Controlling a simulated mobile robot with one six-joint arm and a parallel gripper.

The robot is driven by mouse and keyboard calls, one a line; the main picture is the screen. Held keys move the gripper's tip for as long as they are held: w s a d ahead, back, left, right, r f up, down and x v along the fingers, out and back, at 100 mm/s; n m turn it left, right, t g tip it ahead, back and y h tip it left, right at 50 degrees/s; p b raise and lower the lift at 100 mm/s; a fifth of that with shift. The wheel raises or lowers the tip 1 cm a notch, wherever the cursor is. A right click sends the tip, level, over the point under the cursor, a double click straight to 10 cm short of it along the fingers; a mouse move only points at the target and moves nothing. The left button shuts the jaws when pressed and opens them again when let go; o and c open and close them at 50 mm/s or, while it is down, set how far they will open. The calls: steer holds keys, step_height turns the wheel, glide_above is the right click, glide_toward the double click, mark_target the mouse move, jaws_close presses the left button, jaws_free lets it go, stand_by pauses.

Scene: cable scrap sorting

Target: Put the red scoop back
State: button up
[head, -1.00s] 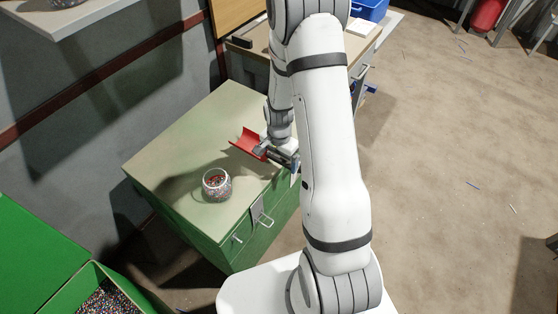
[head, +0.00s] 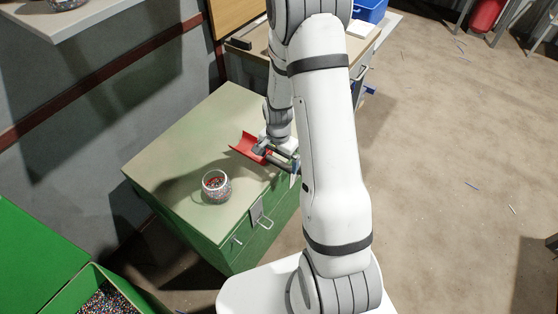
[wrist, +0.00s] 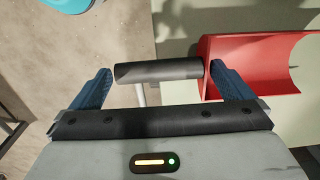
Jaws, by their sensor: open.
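The red scoop (head: 248,146) is at the right side of the green chest's top, its open trough turned left. In the wrist view its red trough (wrist: 255,62) is at the upper right, and a dark cylindrical grip (wrist: 160,71) lies crosswise between my fingers. My gripper (head: 283,158) is open around this grip; its blue fingers show in the wrist view (wrist: 162,82), with a gap at the left finger and the right finger close by the red trough. I cannot tell whether the right finger touches the scoop.
A glass jar of coloured granules (head: 216,190) stands on the green chest (head: 185,145), left of the scoop. A green bin of granules (head: 90,272) is at the lower left. A desk with a blue crate (head: 370,9) is behind. The floor on the right is mostly clear.

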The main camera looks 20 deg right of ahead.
step_height(320, 180, up, 10)
steer(key=p, duration=0.1)
steer(key=s+a+r+n+t, duration=0.1)
steer(key=s+a+r+n, duration=0.1)
steer(key=s+r+n, duration=0.3)
steer(key=s+a+r+n+t, duration=0.1)
steer(key=s+a+r+n, duration=0.2)
steer(key=s+r, duration=0.9)
steer(key=r+n, duration=0.1)
steer(key=n, duration=0.1)
steer(key=shift+s+n, duration=0.35)
steer(key=shift+n, duration=0.05)
steer(key=shift+r, duration=0.1)
